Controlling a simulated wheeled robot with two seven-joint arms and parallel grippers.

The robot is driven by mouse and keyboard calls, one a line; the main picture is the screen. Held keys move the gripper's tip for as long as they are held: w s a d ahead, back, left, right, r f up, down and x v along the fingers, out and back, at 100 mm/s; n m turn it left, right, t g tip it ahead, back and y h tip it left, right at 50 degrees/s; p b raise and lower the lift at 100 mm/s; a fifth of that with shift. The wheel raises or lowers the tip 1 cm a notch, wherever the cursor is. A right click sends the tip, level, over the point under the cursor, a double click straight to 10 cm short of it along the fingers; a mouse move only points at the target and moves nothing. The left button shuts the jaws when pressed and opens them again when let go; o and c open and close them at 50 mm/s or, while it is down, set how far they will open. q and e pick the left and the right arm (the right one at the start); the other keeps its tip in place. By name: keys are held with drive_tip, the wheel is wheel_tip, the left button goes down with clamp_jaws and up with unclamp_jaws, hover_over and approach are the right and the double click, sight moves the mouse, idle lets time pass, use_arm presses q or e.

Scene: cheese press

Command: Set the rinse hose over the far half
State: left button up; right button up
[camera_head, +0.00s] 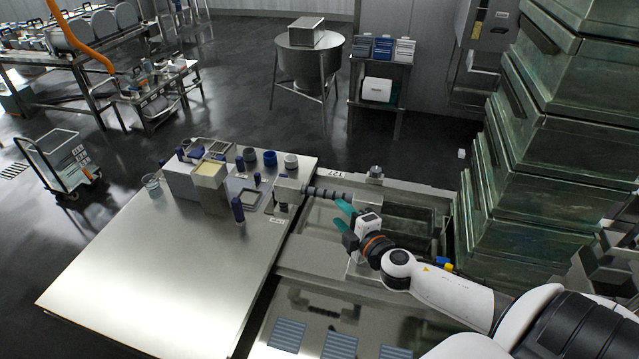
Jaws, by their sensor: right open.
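What looks like the rinse hose (328,194) is a dark, ribbed length running right from a pale block (288,191) at the table's right edge. It lies over the far half (318,216) of a steel two-part basin; whether it touches the basin is not clear. My right gripper (343,216) is open, with teal fingertips just below and right of the hose's outer end. It looks empty and apart from the hose. The near half (268,322) of the basin lies below a steel divider (312,262). My left gripper is not in view.
A steel table (165,265) with a wide bare area lies to the left. Blue bottles and jars (270,158) stand at its back. Tall green crates (560,150) are stacked close on the right of my arm. Blue slatted pieces (340,346) lie in the near half.

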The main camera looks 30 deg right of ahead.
sight(322, 197)
drive_tip(key=w, duration=0.4)
drive_tip(key=w+p, duration=0.1)
drive_tip(key=w, duration=0.2)
drive_tip(key=shift+d+f, duration=0.1)
drive_tip(key=shift+f, duration=0.2)
drive_tip(key=w, duration=0.3)
drive_tip(key=shift+f, duration=0.25)
drive_tip(key=shift+w+f, duration=0.1)
drive_tip(key=shift+w, duration=0.35)
drive_tip(key=shift+c, duration=0.3)
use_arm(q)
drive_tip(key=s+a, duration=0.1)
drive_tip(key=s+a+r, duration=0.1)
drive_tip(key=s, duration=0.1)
use_arm(e)
clamp_jaws()
